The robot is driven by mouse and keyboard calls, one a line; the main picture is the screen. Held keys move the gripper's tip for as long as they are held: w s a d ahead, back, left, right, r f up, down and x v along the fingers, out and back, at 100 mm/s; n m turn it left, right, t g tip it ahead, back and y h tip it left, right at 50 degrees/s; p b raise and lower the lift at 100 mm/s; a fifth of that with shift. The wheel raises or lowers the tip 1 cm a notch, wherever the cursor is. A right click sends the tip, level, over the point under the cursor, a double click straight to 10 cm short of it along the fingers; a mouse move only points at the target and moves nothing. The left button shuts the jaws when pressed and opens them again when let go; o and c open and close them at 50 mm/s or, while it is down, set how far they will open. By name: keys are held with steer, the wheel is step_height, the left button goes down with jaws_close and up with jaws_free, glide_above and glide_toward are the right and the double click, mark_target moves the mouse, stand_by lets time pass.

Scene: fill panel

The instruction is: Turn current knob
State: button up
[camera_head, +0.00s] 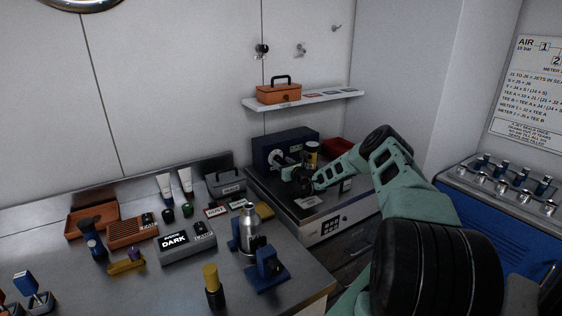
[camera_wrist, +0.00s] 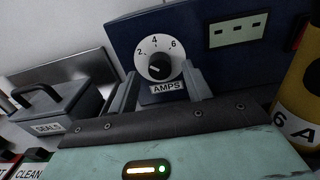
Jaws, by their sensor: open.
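The current knob (camera_wrist: 158,67) is a small black knob with a white pointer mark. It sits on a white dial marked 2, 4 and 6, above an AMPS label (camera_wrist: 167,86), on the front of a dark blue box (camera_wrist: 245,70). In the head view the blue box (camera_head: 268,146) stands on the bench at the back, below the shelf. My gripper (camera_wrist: 160,84) is open, its two grey fingers to the lower left and lower right of the dial, with nothing held between them. I cannot tell whether they touch the knob. In the head view the gripper (camera_head: 301,181) is in front of the box.
A yellow and black cylinder marked 6 A (camera_wrist: 300,103) stands close on the right. A grey SEALS box (camera_wrist: 58,112) is on the left. A shelf (camera_head: 322,98) with an orange case (camera_head: 279,94) hangs above. The left bench holds many small items.

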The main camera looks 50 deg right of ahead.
steer(key=shift+x, duration=0.75)
steer(key=c, duration=1)
steer(key=shift+o, duration=0.2)
